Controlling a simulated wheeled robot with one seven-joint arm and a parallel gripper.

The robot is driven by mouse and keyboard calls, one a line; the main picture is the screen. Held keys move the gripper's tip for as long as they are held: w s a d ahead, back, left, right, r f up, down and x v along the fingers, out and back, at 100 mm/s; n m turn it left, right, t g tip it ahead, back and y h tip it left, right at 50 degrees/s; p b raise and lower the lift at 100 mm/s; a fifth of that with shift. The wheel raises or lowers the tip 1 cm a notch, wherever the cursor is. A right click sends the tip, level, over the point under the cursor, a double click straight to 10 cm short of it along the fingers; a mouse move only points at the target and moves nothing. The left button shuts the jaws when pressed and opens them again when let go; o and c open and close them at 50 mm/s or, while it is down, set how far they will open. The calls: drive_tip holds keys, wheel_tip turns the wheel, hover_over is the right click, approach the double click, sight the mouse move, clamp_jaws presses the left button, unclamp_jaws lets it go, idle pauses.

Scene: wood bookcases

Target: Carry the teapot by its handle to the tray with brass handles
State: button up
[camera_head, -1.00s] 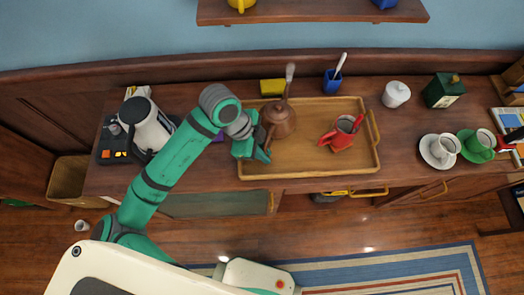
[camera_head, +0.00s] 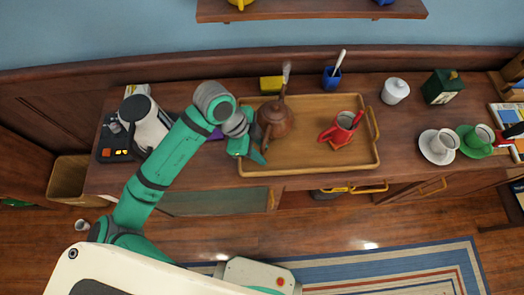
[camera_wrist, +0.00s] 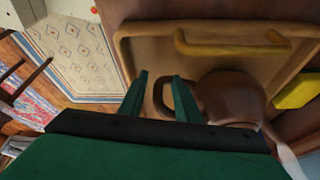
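The brown teapot (camera_head: 275,120) stands at the left part of the wooden tray with brass handles (camera_head: 310,168), beside my gripper (camera_head: 256,152). In the wrist view, the teapot (camera_wrist: 230,97) lies right of my fingers, and its loop handle (camera_wrist: 160,92) shows partly between them. My gripper (camera_wrist: 160,92) is open, its two green fingers apart. The right finger overlaps the handle in the picture; I cannot tell if they touch. A brass handle of the tray (camera_wrist: 215,48) shows beyond the fingers in the wrist view.
A yellow block (camera_head: 271,83) and a blue cup (camera_head: 332,78) stand behind the tray.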

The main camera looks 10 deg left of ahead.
drive_tip(key=v, duration=1.1)
